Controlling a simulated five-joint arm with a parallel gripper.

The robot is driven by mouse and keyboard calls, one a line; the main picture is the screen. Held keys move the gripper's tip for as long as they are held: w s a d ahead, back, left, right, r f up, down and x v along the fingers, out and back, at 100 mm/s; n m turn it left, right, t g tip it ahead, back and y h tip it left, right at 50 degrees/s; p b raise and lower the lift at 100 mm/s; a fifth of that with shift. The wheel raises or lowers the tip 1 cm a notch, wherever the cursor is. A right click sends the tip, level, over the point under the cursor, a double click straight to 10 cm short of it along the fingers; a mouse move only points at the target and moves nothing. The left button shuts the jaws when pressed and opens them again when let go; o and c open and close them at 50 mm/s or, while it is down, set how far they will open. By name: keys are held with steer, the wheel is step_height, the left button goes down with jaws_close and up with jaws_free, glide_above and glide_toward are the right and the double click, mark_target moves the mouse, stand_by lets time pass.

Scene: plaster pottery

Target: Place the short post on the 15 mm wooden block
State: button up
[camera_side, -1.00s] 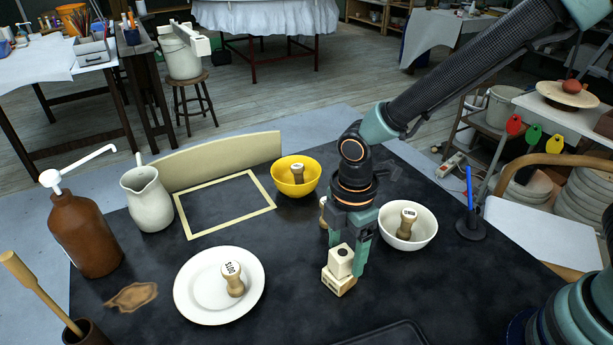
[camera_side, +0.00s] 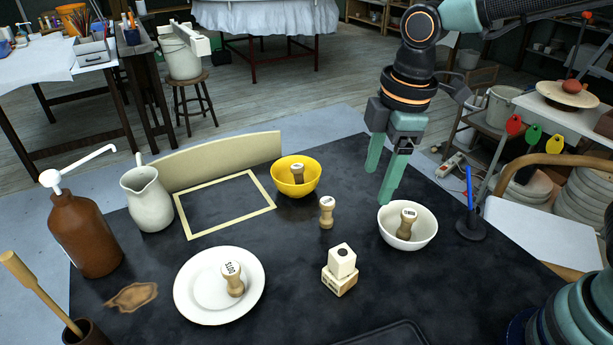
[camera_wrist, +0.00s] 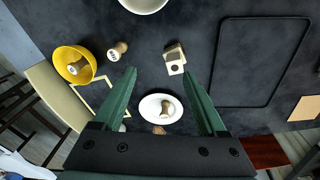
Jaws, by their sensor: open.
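The short post (camera_side: 342,260) is a pale, cube-like piece with a dark round spot on top. It sits upright on the wooden block (camera_side: 338,284), which rests on the dark table, and it looks slightly turned relative to the block. My gripper (camera_side: 379,184) is open and empty, raised above the table behind and to the right of the stack, apart from it. In the wrist view, the post (camera_wrist: 176,69) and the block (camera_wrist: 172,49) show between the spread fingers (camera_wrist: 160,76).
Stamps stand in the yellow bowl (camera_side: 281,180), in the white bowl (camera_side: 425,239) and on the white plate (camera_side: 195,291). Another stamp (camera_side: 327,213) stands on the bare table behind the stack. A dark tray (camera_side: 397,334) lies at the front. A white jug (camera_side: 150,203) stands at left.

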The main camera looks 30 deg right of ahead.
steer(key=s+d+r+m+t, duration=0.2)
steer(key=d+m, duration=0.4)
steer(key=d, duration=0.1)
steer(key=s+d+r+m+t, duration=0.1)
steer(key=d+r+m+t, duration=0.1)
steer(key=d+m, duration=0.4)
steer(key=shift+s+d+m+h, duration=0.3)
steer(key=shift+s+d+m, duration=0.1)
steer(key=shift+m, duration=0.4)
steer(key=shift+r, duration=0.15)
